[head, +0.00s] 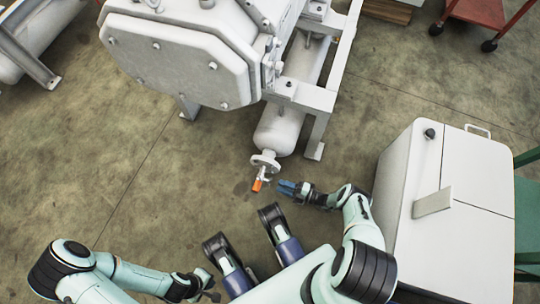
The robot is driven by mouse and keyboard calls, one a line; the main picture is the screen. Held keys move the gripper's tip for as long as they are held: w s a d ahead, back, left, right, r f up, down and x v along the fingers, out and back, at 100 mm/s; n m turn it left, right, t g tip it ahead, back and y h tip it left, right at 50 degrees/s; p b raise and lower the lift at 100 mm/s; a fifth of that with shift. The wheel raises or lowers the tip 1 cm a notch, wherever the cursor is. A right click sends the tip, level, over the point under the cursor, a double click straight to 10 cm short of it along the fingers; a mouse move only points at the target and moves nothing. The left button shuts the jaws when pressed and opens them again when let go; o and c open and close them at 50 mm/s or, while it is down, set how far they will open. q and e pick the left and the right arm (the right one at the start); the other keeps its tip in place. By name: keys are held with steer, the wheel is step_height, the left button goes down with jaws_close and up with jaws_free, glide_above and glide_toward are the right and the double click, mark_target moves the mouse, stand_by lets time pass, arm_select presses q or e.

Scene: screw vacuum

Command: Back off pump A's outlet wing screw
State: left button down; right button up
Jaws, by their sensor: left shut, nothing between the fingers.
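A big white pump-like machine (185,55) stands at the top of the head view; I see no label that marks it as pump A. A white cylinder (279,130) under its frame ends in a flanged outlet (265,161) with a small orange part (257,185) at its tip. Whether this is the wing screw is too small to tell. My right gripper (279,188), with blue fingers, is just right of the orange part, seemingly apart from it. Its finger gap is unclear. My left gripper (210,287) is shut and empty at the lower middle, far from the outlet.
A white cabinet (455,245) with a handle stands close on the right, beside my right arm. A red cart (475,15) is at the top right. Another white tank (38,35) is at the top left. The concrete floor on the left is clear.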

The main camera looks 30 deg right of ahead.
mark_target(270, 182)
steer(key=x, duration=0.6)
steer(key=shift+w+a, duration=0.1)
steer(key=shift+c, duration=0.3)
jaws_close()
